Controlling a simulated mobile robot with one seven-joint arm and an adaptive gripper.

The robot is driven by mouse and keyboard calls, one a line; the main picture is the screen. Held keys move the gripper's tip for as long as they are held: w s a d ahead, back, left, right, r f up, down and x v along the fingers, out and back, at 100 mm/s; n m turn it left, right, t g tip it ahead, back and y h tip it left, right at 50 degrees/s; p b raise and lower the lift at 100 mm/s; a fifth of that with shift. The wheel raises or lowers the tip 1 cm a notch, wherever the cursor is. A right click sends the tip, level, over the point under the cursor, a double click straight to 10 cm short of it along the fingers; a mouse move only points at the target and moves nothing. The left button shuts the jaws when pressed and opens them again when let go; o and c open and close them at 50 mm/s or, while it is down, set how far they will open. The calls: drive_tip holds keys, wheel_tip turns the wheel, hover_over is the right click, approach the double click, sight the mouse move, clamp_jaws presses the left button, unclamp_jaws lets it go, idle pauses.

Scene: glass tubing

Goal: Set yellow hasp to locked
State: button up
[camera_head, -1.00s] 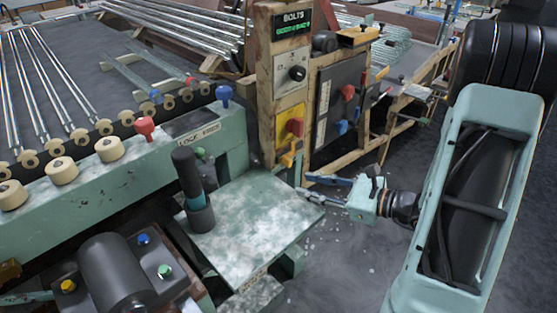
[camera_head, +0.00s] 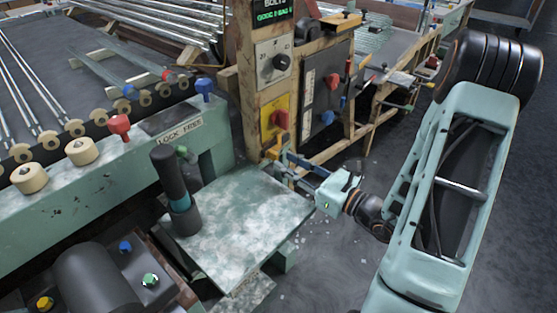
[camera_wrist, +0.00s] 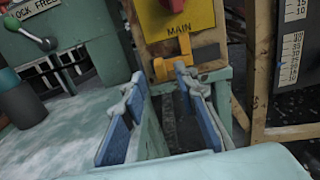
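The yellow hasp (camera_wrist: 164,69) shows in the wrist view below the yellow plate marked MAIN (camera_wrist: 200,22), with an upright bar and a wider lower part. In the head view the hasp (camera_head: 276,150) is a small orange-yellow piece low on the rusty post. My gripper (camera_wrist: 157,84) is open and empty, its blue-padded fingers apart. The hasp lies just beyond the fingertips, in line with the gap between them; I cannot tell whether they touch. In the head view my gripper (camera_head: 287,160) is close to the post's foot.
A red switch knob (camera_head: 280,119) sits directly above the hasp. The scuffed green table (camera_head: 240,220) lies left of and under my gripper, with a dark upright handle (camera_head: 171,175) on it. A panel with a scale (camera_wrist: 290,55) stands to the right.

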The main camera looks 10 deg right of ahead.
sight(278, 157)
drive_tip(key=shift+x, duration=1.9)
clamp_jaws()
